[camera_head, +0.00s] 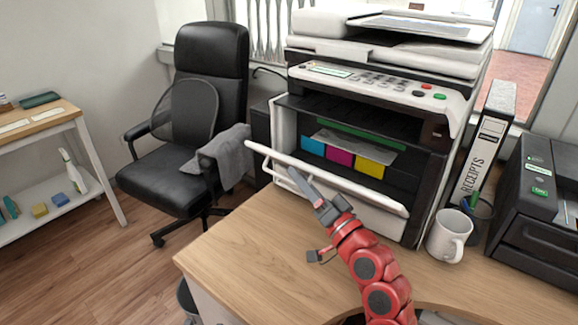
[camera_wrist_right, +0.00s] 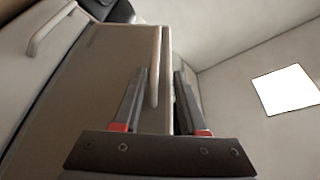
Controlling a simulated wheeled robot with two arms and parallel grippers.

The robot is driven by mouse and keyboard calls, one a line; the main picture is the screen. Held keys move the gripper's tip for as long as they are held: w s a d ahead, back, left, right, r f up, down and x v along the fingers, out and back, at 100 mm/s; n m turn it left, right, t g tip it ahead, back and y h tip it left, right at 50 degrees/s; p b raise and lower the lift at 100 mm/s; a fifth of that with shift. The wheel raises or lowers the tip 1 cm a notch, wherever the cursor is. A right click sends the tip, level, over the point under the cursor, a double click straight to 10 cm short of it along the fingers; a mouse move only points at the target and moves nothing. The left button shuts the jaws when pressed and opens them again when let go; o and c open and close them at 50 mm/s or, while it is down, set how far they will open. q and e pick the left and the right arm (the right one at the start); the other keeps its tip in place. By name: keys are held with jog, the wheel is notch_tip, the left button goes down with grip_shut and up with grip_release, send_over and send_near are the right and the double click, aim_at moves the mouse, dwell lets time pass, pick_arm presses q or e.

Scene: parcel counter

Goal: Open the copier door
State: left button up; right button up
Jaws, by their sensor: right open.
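The white copier (camera_head: 455,95) stands on the wooden desk. Its front door (camera_head: 380,218) is tilted outward from the top, partly open, and the dark inside shows cyan, magenta and yellow cartridges (camera_head: 340,155). My right gripper (camera_head: 308,187) is at the door's front, left of its middle, and its arm hides part of the door. In the right wrist view the jaws (camera_wrist_right: 160,105) are open, with a pale handle bar (camera_wrist_right: 155,65) between the fingers. Whether a finger touches it, I cannot tell. My left gripper is not in view.
A white mug (camera_head: 448,235), a pen cup (camera_head: 478,213) and a receipts binder (camera_head: 487,140) stand right of the copier. A black printer (camera_head: 535,215) is further right. The desk (camera_head: 245,240) is clear at front left. A black office chair (camera_head: 185,125) stands behind it.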

jog(key=v, duration=1.1)
jog(key=shift+s+d+f+b, duration=0.2)
jog(key=shift+s+d+b, duration=0.05)
jog(key=shift+b, duration=0.05)
jog(key=shift+w+d+f+v, duration=0.2)
jog(key=shift+w+f+v, duration=0.05)
jog(key=shift+v, duration=1.65)
jog(key=shift+w+d+f+v, duration=0.2)
jog(key=shift+w+f+v, duration=0.05)
jog(key=shift+v, duration=1.65)
jog(key=shift+w+d+f+v, duration=0.2)
jog(key=shift+w+f+v, duration=0.1)
jog(key=shift+v, duration=1.6)
jog(key=w+d+f+b+v, duration=0.1)
jog(key=b+v, duration=0.4)
jog(key=v, duration=0.3)
jog(key=shift+b, duration=0.35)
